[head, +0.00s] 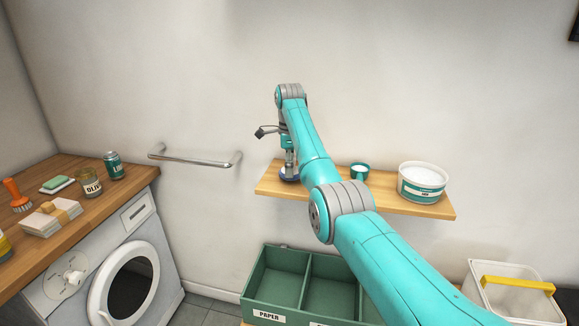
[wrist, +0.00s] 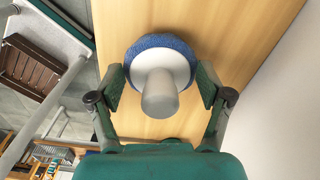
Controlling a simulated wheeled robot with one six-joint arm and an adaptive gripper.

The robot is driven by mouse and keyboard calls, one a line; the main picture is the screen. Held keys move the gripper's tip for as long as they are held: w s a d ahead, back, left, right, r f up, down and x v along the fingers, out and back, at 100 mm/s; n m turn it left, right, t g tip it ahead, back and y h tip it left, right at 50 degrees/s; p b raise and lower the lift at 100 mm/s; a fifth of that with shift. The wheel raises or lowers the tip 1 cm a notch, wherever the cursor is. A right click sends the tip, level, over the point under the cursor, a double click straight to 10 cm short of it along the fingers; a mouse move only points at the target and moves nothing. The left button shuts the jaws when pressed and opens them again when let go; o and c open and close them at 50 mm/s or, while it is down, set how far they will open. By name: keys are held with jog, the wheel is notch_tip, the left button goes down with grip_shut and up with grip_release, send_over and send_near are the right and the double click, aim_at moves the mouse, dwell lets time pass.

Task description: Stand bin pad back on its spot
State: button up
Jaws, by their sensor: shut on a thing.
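The bin pad, a round blue scrubbing pad (wrist: 183,48) with a white top and a grey knob, is between the fingers of my gripper (wrist: 160,88) in the wrist view. My gripper is shut on it. In the head view my gripper (head: 289,160) points down at the left end of the wooden shelf (head: 400,203), with the dark blue pad (head: 290,176) just below its fingers. The pad looks upright, at or just above the shelf top; I cannot tell if it touches. The shelf surface under the pad is hidden.
A small teal cup (head: 359,172) and a white tub with a teal label (head: 422,182) stand farther right on the shelf. A metal rail (head: 195,161) is on the wall to the left. Green sorting bins (head: 275,285) and a white bin with a yellow handle (head: 510,295) are below.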

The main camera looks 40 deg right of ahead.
jog(key=shift+f, duration=0.9)
jog(key=o, duration=1.7)
jog(key=shift+c, duration=0.2)
jog(key=shift+r, duration=4)
